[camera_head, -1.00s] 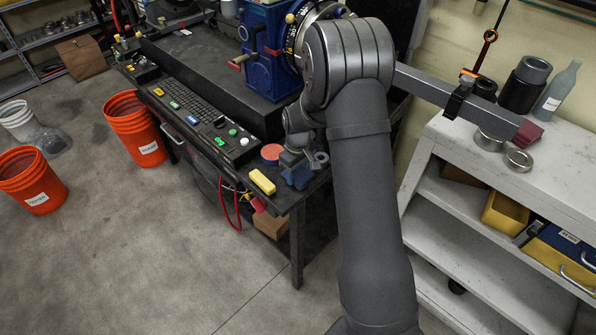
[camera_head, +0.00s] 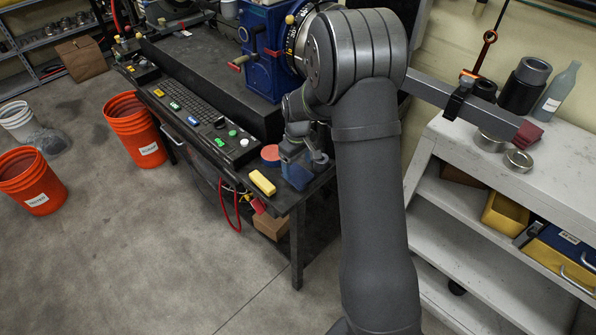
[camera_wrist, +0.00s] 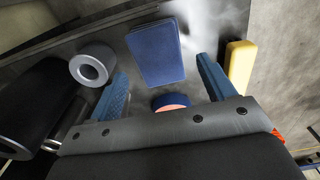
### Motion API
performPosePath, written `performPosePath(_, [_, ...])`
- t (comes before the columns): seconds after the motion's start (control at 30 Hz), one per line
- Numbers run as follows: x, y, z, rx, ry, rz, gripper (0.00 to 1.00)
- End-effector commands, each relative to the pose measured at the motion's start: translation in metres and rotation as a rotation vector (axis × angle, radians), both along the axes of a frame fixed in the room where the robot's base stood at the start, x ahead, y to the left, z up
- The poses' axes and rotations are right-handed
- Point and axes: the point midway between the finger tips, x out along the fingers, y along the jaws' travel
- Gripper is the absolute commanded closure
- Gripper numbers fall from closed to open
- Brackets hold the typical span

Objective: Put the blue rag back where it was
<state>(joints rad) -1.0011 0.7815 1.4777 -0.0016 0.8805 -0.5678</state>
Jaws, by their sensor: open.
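The blue rag (camera_wrist: 156,50) is a flat, dark blue rectangle on the dark bench top. In the wrist view it lies ahead of my gripper (camera_wrist: 162,68), in line with the gap between the two blue-padded fingers. The fingers are apart and nothing shows held between them. In the head view the rag (camera_head: 298,181) appears near the bench's front corner, partly hidden by my gripper (camera_head: 293,153).
A yellow block (camera_wrist: 240,65) lies right of the rag, a grey ring (camera_wrist: 92,64) left of it, and a red disc (camera_wrist: 170,101) close by. The bench edge (camera_head: 290,203) is near.

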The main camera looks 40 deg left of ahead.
Motion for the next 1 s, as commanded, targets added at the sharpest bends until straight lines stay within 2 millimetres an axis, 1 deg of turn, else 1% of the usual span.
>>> performPosePath(0.03, [0.000, 0.000, 0.014, 0.004, -0.002, 0.000, 0.24])
performPosePath(0.2, [0.000, 0.001, 0.049, 0.003, -0.001, 0.001, 0.24])
performPosePath(0.3, [0.000, 0.001, 0.064, 0.002, 0.000, 0.001, 0.24])
performPosePath(0.4, [0.000, 0.000, 0.074, 0.001, 0.001, 0.001, 0.24])
performPosePath(0.53, [0.000, 0.000, 0.080, -0.001, 0.003, 0.001, 0.24])
performPosePath(0.83, [0.000, 0.000, 0.080, -0.001, 0.003, 0.001, 0.24])
performPosePath(0.93, [0.000, 0.000, 0.076, -0.002, 0.003, 0.001, 0.24])
performPosePath(1.0, [0.000, 0.000, 0.070, -0.002, 0.003, 0.001, 0.24])
